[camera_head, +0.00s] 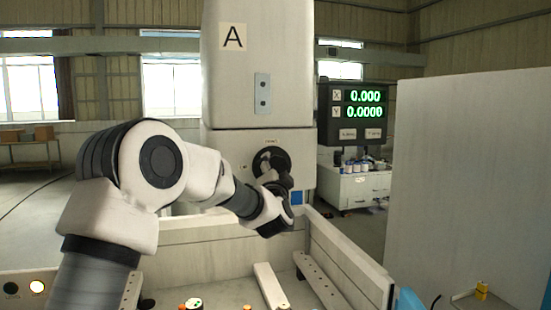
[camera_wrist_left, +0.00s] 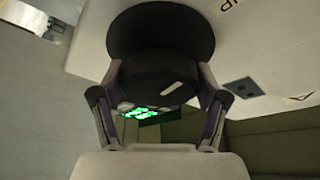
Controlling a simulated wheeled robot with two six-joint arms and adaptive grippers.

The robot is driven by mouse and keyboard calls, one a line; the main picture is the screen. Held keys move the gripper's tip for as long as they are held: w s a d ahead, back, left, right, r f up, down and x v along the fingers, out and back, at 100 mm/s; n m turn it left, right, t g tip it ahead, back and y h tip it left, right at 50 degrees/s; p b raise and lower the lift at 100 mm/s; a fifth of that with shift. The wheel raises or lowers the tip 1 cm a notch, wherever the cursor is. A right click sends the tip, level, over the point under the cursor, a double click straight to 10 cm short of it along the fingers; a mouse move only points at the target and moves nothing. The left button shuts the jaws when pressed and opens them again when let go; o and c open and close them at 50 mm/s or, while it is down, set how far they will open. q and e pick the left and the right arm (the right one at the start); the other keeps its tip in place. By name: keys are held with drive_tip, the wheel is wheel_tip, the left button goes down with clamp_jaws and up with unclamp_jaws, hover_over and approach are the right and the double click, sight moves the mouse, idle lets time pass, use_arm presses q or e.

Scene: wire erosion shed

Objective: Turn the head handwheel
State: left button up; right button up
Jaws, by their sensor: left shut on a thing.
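The head handwheel (camera_head: 272,158) is a black round wheel on the front of the pale machine head, below the letter A. My left gripper (camera_head: 274,178) reaches up to it from below and covers its lower part. In the left wrist view the wheel shows as a dark disc (camera_wrist_left: 160,30) with a thick black hub bearing a short white mark (camera_wrist_left: 178,88). The fingers of my left gripper (camera_wrist_left: 160,70) lie on both sides of this hub and are shut on it. My right gripper is out of view.
A readout screen (camera_head: 356,113) with green digits stands right of the head. A large pale panel (camera_head: 460,170) fills the right side. Below the arm is a walled work tank (camera_head: 350,262) with pale bars (camera_head: 270,285) inside.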

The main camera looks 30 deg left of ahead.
use_arm(q)
drive_tip(key=shift+r+m+h+p, duration=0.1)
drive_tip(key=shift+m+h+p, duration=0.6)
drive_tip(key=shift+m+p, duration=0.65)
drive_tip(key=o, duration=1.1)
drive_tip(key=shift+o, duration=0.3)
drive_tip(key=shift+a, duration=0.15)
drive_tip(key=v, duration=1.2)
